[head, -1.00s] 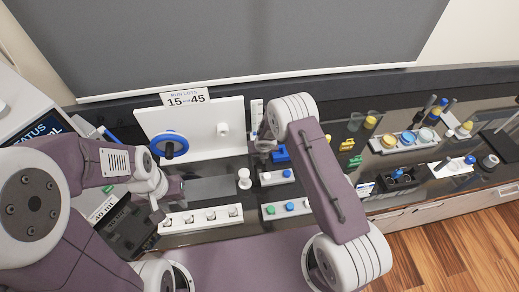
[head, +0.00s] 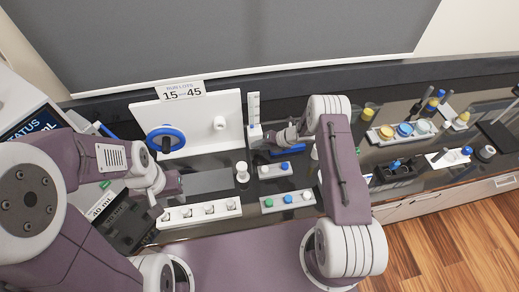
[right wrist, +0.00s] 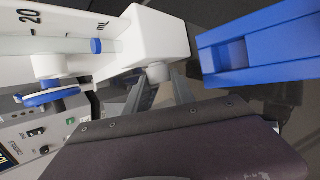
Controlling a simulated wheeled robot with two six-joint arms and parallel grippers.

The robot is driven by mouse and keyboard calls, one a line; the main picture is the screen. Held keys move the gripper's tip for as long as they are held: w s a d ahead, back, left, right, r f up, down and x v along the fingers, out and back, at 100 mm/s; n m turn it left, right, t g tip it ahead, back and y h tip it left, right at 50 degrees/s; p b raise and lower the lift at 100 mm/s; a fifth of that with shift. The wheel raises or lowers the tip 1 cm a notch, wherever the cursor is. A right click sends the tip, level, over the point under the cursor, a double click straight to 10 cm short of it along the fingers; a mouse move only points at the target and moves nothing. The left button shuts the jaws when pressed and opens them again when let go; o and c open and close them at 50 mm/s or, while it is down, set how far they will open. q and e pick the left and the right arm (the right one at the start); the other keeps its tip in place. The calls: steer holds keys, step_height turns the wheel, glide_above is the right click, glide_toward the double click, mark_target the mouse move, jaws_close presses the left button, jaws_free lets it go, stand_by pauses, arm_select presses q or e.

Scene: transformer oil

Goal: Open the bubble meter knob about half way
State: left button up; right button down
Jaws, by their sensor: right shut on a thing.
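The bubble meter (head: 254,107) is an upright white scale beside the white panel; in the right wrist view its scale (right wrist: 60,22), marked 20 and mL, ends in a white block (right wrist: 160,35). A small round white knob (right wrist: 158,72) sticks out of this block. My right gripper (right wrist: 160,84) is shut on the knob, with one grey finger on either side; in the head view it is at the meter's lower part (head: 270,139). My left gripper (head: 156,207) is low at the left, by the white strip; its fingers are too small to read.
A white panel (head: 200,133) with a blue handwheel (head: 165,139) stands left of the meter. A blue part (right wrist: 262,48) lies close to the right gripper. Button boxes (head: 288,202) and a white strip with several switches (head: 200,213) are in front. Jars stand at the right.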

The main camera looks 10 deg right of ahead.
steer(key=shift+d+y+b, duration=0.1)
steer(key=shift+y+b, duration=0.5)
steer(key=shift+b, duration=0.15)
steer(key=c, duration=1.1)
jaws_free()
steer(key=shift+f, duration=0.1)
steer(key=shift+o, duration=0.2)
steer(key=b+v, duration=0.2)
steer(key=v, duration=0.7)
steer(key=shift+b, duration=0.35)
steer(key=shift+w, duration=0.1)
